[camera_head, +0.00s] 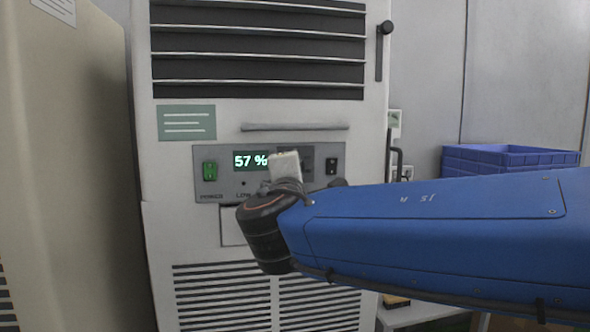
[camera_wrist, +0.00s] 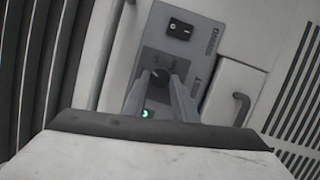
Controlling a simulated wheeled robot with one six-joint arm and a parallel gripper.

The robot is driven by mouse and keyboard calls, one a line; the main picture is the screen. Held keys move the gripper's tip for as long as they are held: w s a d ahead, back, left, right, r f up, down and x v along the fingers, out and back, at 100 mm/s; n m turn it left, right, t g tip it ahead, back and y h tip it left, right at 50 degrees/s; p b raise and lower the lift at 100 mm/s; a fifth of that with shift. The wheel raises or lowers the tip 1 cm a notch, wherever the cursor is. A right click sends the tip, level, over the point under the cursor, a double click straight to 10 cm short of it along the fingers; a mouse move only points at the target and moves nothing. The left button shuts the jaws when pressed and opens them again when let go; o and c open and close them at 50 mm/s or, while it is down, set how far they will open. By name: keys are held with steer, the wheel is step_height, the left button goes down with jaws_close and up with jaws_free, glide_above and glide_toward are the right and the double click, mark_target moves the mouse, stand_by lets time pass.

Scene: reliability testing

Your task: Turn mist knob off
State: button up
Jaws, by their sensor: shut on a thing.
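The mist knob (camera_wrist: 159,75) is a small dark round knob on the grey control panel (camera_wrist: 145,64) in the wrist view. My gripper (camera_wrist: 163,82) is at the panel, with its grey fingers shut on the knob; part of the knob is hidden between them. In the head view my blue arm comes in from the right, and its wrist covers the knob and my fingertips. The panel (camera_head: 210,189) also shows there, on the front of a tall white machine, with a green 57 % display (camera_head: 250,161).
A green-lit power switch (camera_head: 210,171) is at the panel's left. A black rocker switch (camera_head: 332,166) is at its right, close to my wrist. A horizontal bar handle (camera_head: 295,127) runs above the panel. Blue crates (camera_head: 510,155) stand behind at the right.

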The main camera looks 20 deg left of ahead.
steer(key=n, duration=0.2)
steer(key=n+y, duration=0.1)
steer(key=n, duration=0.2)
steer(key=shift+d+f+t, duration=0.1)
steer(key=shift+f+t, duration=0.1)
steer(key=shift+t, duration=0.2)
steer(key=shift+n+y, duration=0.3)
steer(key=o, duration=1)
steer(key=shift+w, duration=0.1)
steer(key=shift+o, duration=0.2)
steer(key=v, duration=1.7)
steer(key=shift+d, duration=0.1)
